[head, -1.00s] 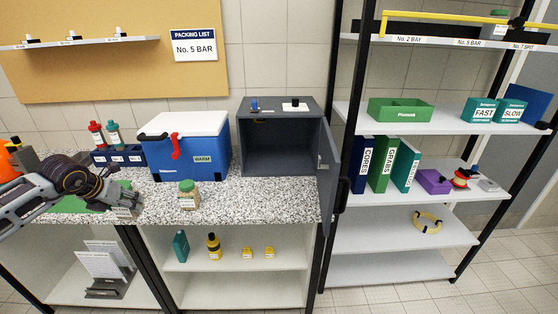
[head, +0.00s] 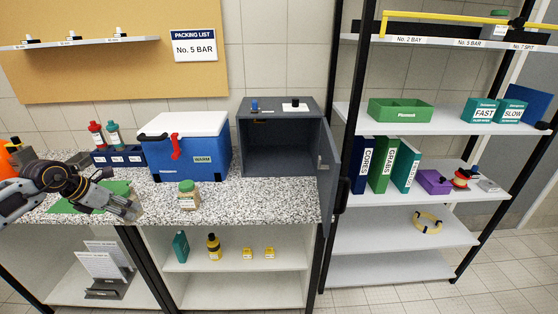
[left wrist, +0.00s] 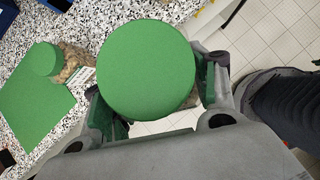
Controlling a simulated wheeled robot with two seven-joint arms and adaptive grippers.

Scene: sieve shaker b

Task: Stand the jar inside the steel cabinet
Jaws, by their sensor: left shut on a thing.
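A jar with a round green lid (left wrist: 148,68) is between the fingers of my left gripper (head: 128,207); the lid fills the middle of the left wrist view and hides most of the jar's body. The gripper is shut on it near the counter's front edge, with floor tiles showing below. Another green-lidded jar (head: 188,196) stands upright on the counter, right of my gripper; a similar jar (left wrist: 48,60) shows in the left wrist view. The steel cabinet (head: 281,105) is dark grey, at the counter's right end. Its door (head: 327,165) stands open on the right, and the inside looks empty.
A blue cooler (head: 188,155) with a white lid stands between my gripper and the cabinet. A green mat (head: 88,200) lies under my left arm. Bare speckled counter (head: 255,198) lies before the cabinet. A shelf rack (head: 400,207) stands to the right.

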